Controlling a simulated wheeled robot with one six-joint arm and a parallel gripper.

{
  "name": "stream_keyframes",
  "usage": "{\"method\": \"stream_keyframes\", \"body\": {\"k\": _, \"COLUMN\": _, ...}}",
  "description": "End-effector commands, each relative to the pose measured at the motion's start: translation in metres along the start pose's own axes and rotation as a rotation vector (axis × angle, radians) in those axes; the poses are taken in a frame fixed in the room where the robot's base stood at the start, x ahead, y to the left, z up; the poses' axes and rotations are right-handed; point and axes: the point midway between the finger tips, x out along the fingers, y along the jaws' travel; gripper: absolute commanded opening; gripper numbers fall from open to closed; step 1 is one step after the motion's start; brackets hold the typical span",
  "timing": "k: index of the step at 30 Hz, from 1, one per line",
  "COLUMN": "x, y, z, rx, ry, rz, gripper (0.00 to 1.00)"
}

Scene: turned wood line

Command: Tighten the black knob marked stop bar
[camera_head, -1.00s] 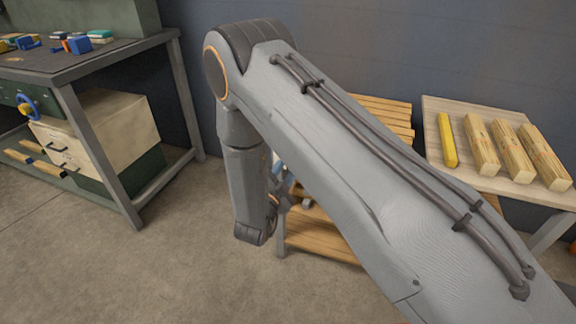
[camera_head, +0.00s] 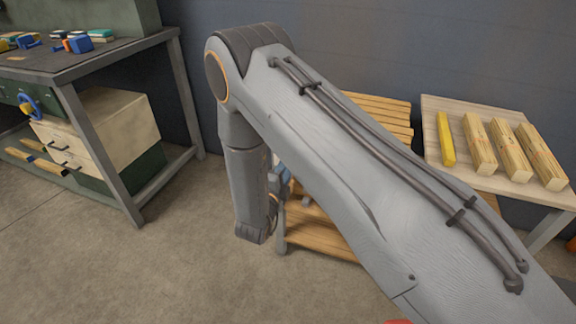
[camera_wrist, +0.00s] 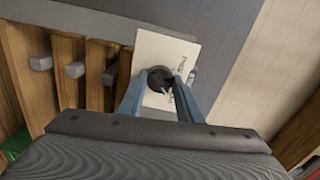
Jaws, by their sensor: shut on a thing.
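The black knob (camera_wrist: 159,78) sits on a white plate (camera_wrist: 152,48) in the wrist view, with a pale pointer mark on its face. Small writing runs along the plate beside it, too small to read. My gripper (camera_wrist: 161,86) has its two blue-grey fingers on either side of the knob, shut on it. In the head view my own arm hides the knob and the plate.
Wooden slats with grey blocks (camera_wrist: 75,70) lie left of the plate. In the head view a pale table (camera_head: 437,112) at right bears a yellow bar (camera_head: 446,139) and several wood blanks (camera_head: 480,144). A dark workbench (camera_head: 90,62) stands at left. The floor (camera_head: 180,250) between is clear.

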Motion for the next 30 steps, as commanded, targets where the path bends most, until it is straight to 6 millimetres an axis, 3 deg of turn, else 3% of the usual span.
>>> {"method": "stream_keyframes", "body": {"k": 10, "x": 0.0, "y": 0.0, "z": 0.001, "rx": 0.004, "ry": -0.001, "rz": 0.0, "gripper": 0.1}}
{"method": "stream_keyframes", "body": {"k": 11, "x": 0.0, "y": 0.0, "z": 0.001, "rx": 0.004, "ry": -0.001, "rz": 0.0, "gripper": 0.34}}
{"method": "stream_keyframes", "body": {"k": 14, "x": 0.0, "y": 0.0, "z": 0.0, "rx": 0.003, "ry": -0.001, "rz": 0.0, "gripper": 0.51}}
{"method": "stream_keyframes", "body": {"k": 24, "x": -0.003, "y": 0.0, "z": 0.001, "rx": 0.002, "ry": -0.001, "rz": 0.0, "gripper": 0.51}}
{"method": "stream_keyframes", "body": {"k": 30, "x": -0.028, "y": 0.0, "z": 0.002, "rx": 0.001, "ry": -0.004, "rz": 0.001, "gripper": 0.51}}
